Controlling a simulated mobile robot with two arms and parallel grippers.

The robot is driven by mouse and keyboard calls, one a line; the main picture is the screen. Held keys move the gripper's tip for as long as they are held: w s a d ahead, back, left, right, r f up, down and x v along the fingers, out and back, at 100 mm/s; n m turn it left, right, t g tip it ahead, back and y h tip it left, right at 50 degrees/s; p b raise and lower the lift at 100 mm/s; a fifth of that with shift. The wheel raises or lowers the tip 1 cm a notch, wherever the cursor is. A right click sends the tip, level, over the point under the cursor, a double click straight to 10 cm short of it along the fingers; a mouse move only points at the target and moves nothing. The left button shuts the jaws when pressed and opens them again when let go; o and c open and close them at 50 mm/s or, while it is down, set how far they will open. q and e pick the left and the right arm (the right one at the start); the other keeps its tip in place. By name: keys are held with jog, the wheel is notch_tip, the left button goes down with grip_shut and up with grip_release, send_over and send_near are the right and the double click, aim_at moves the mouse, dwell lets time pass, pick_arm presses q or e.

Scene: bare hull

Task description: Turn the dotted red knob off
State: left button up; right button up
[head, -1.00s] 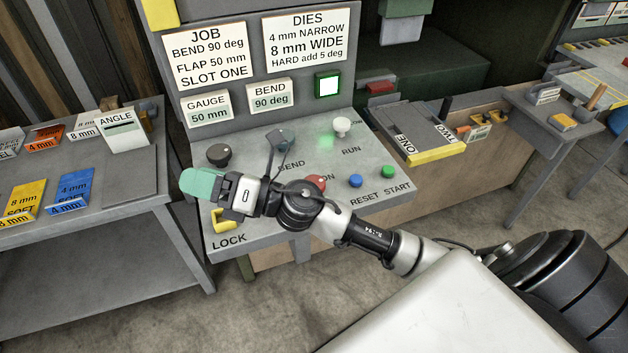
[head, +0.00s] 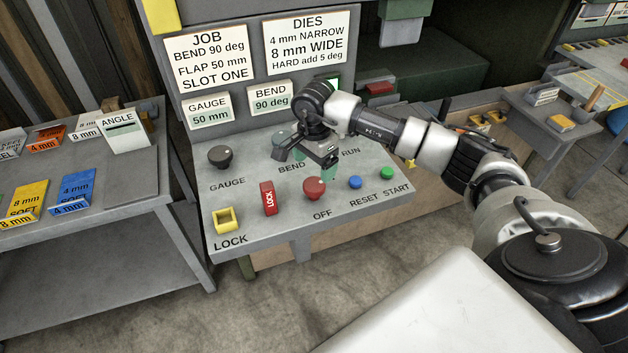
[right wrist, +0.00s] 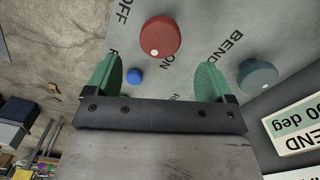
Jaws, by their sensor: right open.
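The red knob (head: 314,188) with a white dot sits on the sloping grey panel, just above the OFF label. In the right wrist view the red knob (right wrist: 160,35) is beyond the fingers, and its dot is on the edge nearest my gripper, not toward OFF. My right gripper (head: 307,156) is above the panel, up from the knob; it is open, with nothing between its green fingers, and apart from the knob. In the right wrist view the gripper (right wrist: 158,78) spreads its fingers either side of a clear gap. My left gripper is not in view.
The BEND knob (right wrist: 258,75) is near the right finger. My arm hides the RUN knob.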

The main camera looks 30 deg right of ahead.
aim_at(314, 184)
notch_tip(314, 184, down, 6)
jog(key=shift+r+p, duration=0.1)
jog(key=shift+p, duration=0.95)
jog(key=shift+f, duration=0.85)
jog(key=c, duration=0.9)
